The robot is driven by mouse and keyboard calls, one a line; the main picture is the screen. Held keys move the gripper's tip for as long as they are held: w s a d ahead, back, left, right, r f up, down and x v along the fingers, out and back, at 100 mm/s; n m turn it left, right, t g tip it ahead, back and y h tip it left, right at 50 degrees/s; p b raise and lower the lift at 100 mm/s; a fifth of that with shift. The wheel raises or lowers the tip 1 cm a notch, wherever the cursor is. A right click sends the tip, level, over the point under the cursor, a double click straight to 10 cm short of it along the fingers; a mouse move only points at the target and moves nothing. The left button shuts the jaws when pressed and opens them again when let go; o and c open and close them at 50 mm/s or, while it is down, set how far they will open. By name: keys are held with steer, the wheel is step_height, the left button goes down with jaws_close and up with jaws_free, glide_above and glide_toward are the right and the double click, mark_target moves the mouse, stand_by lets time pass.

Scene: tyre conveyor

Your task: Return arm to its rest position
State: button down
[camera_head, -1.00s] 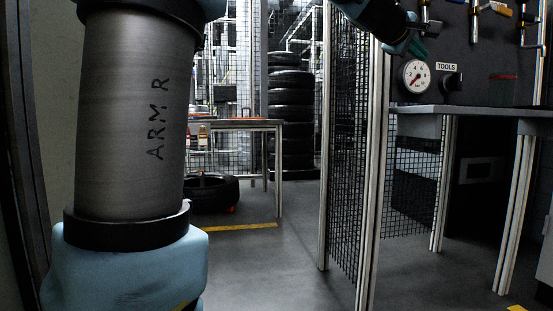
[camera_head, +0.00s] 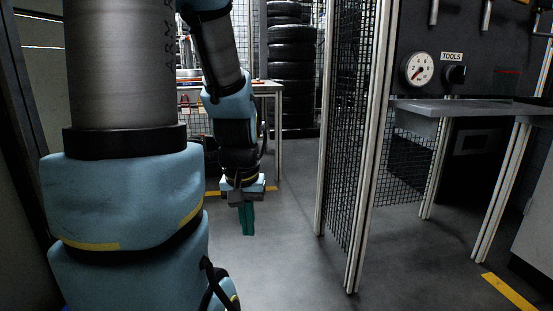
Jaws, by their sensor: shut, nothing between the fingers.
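My gripper (camera_head: 247,220) hangs from my arm, left of the picture's middle, with its teal fingers pointing down over the grey floor. The fingers are together and nothing is between them. My arm (camera_head: 122,75) comes down large on the left and hides part of the room behind it. The forearm and wrist fold down in front of the far table.
A mesh fence (camera_head: 350,130) with metal posts stands right of my gripper. A workbench (camera_head: 465,108) stands further right, below a tool panel with a gauge (camera_head: 418,69). Stacked tyres (camera_head: 291,75) and a table (camera_head: 266,87) are behind. The floor (camera_head: 285,260) ahead is clear.

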step_height(320, 180, up, 38)
steer(key=p, duration=3.7)
steer(key=shift+s+a, duration=0.25)
steer(key=shift+s, duration=0.15)
steer(key=shift+f, duration=0.1)
